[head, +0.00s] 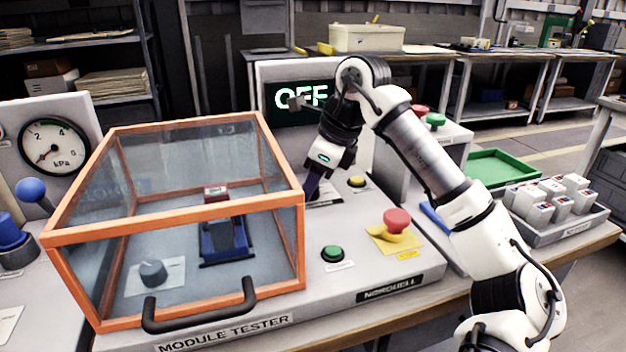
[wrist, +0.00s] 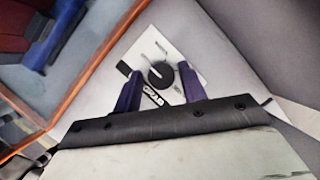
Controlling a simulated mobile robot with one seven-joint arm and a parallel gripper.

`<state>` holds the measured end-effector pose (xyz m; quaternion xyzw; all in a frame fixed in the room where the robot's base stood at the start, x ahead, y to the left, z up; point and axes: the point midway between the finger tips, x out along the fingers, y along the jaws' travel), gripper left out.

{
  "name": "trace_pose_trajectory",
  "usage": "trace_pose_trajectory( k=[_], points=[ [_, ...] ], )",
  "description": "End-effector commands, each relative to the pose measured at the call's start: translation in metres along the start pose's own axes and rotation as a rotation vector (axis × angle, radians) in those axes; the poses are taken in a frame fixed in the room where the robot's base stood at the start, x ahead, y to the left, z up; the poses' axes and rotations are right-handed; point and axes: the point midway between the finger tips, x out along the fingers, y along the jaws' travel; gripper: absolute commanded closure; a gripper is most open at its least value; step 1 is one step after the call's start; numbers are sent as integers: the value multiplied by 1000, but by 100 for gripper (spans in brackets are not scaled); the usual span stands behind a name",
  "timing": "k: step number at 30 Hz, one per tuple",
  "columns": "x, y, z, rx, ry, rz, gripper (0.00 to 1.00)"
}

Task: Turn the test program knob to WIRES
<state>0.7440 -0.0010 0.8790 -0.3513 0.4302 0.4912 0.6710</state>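In the wrist view a round dark knob (wrist: 161,74) sits on a white label plate (wrist: 147,50) on the grey tester panel. The lettering around it is too small to read surely. My gripper (wrist: 160,69) is open, with one dark finger on each side of the knob; I cannot tell whether either finger touches it. In the head view my gripper (head: 314,188) points down at the panel just right of the orange-framed case and hides the knob. The tester's screen (head: 290,112) shows "OFF", partly covered by my arm.
The clear case (head: 172,225) with an orange frame stands close left; inside are another knob (head: 153,272) and a blue-and-red module (head: 222,240). A yellow button (head: 356,181), green button (head: 333,253) and red mushroom button (head: 396,220) stand right of or below my gripper.

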Motion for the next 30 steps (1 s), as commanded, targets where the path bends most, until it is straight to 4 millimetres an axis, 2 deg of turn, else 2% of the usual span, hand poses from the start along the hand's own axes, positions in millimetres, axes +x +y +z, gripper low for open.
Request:
trace_pose_trajectory(
  k=[1, 7, 8, 20, 30],
  points=[
    [0, 0, 0, 0, 0, 0, 65],
    [0, 0, 0, 0, 0, 0, 92],
    [0, 0, 0, 0, 0, 0, 93],
    [0, 1, -1, 82, 8, -36, 93],
    [1, 2, -1, 336, 23, -144, 93]
  ],
)
